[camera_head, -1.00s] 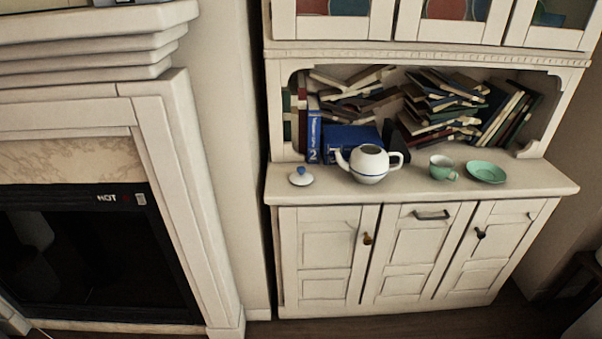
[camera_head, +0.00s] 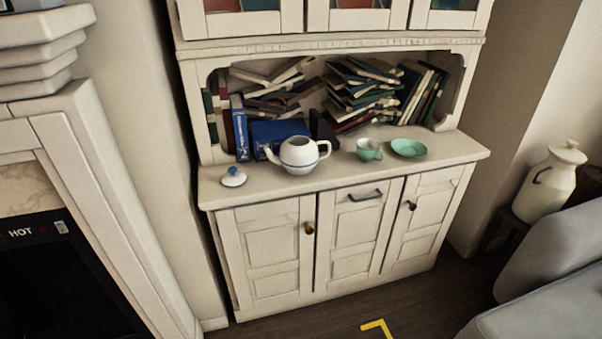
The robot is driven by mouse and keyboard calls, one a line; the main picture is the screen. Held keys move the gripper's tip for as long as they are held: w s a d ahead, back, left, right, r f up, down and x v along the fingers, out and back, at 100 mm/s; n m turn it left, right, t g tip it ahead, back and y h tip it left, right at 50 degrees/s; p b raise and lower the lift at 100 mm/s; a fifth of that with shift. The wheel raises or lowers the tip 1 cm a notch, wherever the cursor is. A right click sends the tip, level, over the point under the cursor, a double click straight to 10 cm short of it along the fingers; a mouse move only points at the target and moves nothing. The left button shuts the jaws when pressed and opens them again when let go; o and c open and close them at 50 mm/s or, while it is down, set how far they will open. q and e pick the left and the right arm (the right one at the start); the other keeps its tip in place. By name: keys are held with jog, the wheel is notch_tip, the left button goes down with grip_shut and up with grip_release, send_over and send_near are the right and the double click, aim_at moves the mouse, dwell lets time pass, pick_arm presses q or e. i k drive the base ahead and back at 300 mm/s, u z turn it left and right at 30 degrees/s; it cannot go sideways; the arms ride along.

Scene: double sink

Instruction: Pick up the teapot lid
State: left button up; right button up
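The teapot lid (camera_head: 233,178) is white with a blue knob. It lies on the left end of the cabinet's counter (camera_head: 330,176), apart from the teapot. The white teapot (camera_head: 299,156) with a blue band stands open-topped to the right of the lid, its spout pointing left. Neither of my grippers shows in the head view.
A green cup (camera_head: 369,150) and green saucer (camera_head: 408,148) stand right of the teapot. Piled books (camera_head: 364,88) fill the shelf behind. A fireplace (camera_head: 92,215) is at left. A white jug (camera_head: 549,182) and a grey sofa (camera_head: 550,275) are at right. Floor before the cabinet looks clear.

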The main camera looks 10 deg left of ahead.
aim_at(233, 178)
jog(key=z, duration=0.25)
jog(key=i, duration=1.3)
jog(key=u, duration=2.7)
